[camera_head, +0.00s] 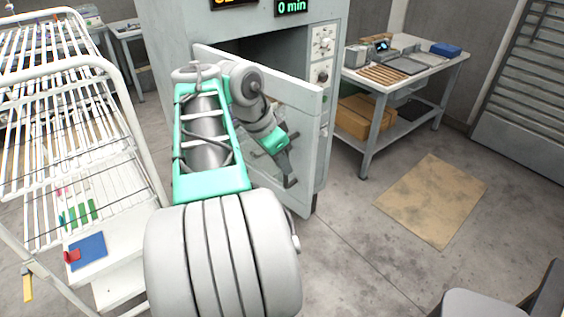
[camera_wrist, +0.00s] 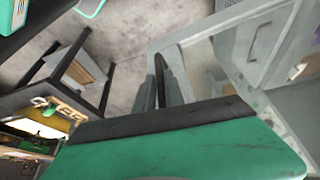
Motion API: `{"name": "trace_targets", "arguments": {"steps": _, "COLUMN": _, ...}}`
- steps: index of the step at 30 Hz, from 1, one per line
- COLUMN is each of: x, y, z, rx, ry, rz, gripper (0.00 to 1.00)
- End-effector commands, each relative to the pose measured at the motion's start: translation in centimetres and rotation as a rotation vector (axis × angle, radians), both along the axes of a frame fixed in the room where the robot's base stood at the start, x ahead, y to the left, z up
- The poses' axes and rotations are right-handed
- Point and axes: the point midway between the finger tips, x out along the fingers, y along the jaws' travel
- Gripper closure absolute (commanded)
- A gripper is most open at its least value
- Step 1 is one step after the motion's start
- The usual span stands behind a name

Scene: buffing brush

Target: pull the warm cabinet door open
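The warm cabinet (camera_head: 255,22) is a large pale grey unit at the top centre of the head view. Its door (camera_head: 306,120) stands partly open, with the dark interior showing above it. My gripper (camera_head: 287,165) is at the front of the door, low and towards its right edge. In the wrist view, the fingers of my gripper (camera_wrist: 162,92) stand close on both sides of a dark bar, the door handle (camera_wrist: 162,68). They appear shut on it. My arm hides much of the door and part of the handle in the head view.
A white wire rack (camera_head: 75,125) stands close on the left. A worktable (camera_head: 405,75) with boxes and tools stands right of the cabinet. A tan mat (camera_head: 432,198) lies on the floor at right. Floor between is clear.

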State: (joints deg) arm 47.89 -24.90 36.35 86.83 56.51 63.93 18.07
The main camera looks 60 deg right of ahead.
Motion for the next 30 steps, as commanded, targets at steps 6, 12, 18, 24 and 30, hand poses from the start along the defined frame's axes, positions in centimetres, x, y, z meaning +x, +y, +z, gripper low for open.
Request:
{"name": "trace_targets", "arguments": {"steps": 6, "x": -0.05, "y": 0.02, "z": -0.02, "rx": 0.000, "ry": 0.000, "rz": -0.001, "gripper": 1.00}}
{"name": "trace_targets", "arguments": {"steps": 12, "x": -0.07, "y": 0.02, "z": -0.01, "rx": 0.001, "ry": 0.001, "rz": -0.003, "gripper": 1.00}}
{"name": "trace_targets", "arguments": {"steps": 18, "x": -0.07, "y": 0.03, "z": -0.03, "rx": 0.001, "ry": 0.001, "rz": -0.003, "gripper": 1.00}}
{"name": "trace_targets", "arguments": {"steps": 24, "x": -0.09, "y": 0.03, "z": -0.04, "rx": 0.001, "ry": 0.001, "rz": -0.003, "gripper": 1.00}}
{"name": "trace_targets", "arguments": {"steps": 30, "x": -0.10, "y": 0.03, "z": -0.05, "rx": 0.002, "ry": 0.001, "rz": -0.004, "gripper": 1.00}}
